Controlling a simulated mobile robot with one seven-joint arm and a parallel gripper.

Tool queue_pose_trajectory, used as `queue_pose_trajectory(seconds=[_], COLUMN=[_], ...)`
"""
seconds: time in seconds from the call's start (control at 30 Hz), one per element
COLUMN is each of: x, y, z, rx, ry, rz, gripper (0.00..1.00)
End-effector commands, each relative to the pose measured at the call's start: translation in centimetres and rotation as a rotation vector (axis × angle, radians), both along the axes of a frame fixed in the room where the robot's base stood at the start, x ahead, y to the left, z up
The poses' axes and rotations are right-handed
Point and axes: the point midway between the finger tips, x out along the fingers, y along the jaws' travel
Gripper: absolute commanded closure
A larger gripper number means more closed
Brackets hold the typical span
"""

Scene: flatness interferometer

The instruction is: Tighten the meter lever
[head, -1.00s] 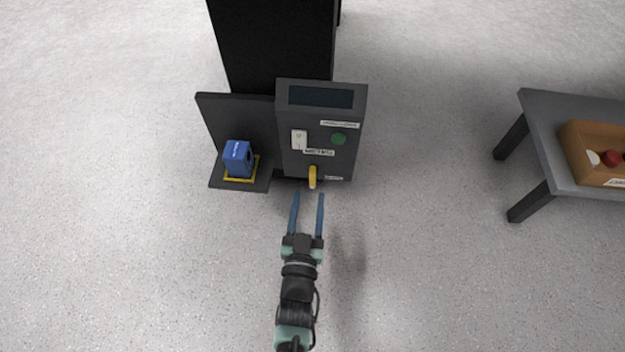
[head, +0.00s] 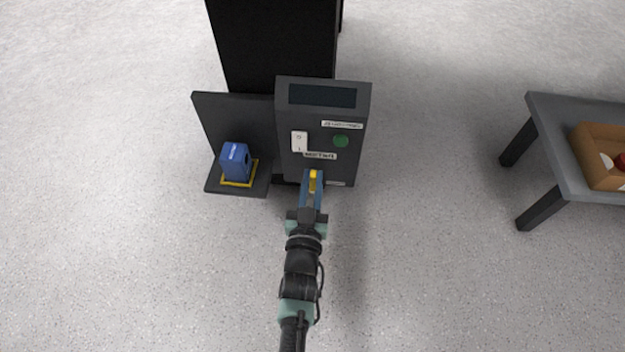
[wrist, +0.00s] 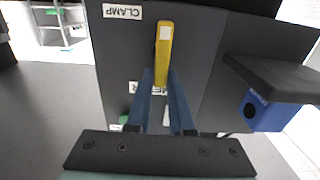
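The yellow lever (head: 313,176) sits low on the front of the dark meter box (head: 290,165). In the wrist view the lever (wrist: 164,45) stands upright in the picture beside a label reading CLAMP (wrist: 122,11). My gripper (head: 312,186) is at the lever, with one blue finger on each side of it. In the wrist view the fingers (wrist: 162,78) close in on the lever's sides and appear to touch it. The fingers hide part of another label and part of the box face.
The box also bears a dark screen (head: 322,96), a white switch (head: 299,141) and a green button (head: 341,141). A blue block (head: 236,162) sits in a yellow outline on the shelf at left. A grey table (head: 556,155) with a brown tray (head: 590,165) stands at right. Floor between is clear.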

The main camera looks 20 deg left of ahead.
Motion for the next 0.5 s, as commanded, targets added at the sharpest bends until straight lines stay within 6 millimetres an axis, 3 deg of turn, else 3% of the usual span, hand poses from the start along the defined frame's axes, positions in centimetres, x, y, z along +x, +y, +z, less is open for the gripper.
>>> queue_pose_trajectory(seconds=[0.5], x=[-0.06], y=[0.07], z=[0.02], rx=[-0.028], ry=[-0.008], rz=[0.000], gripper=[1.00])
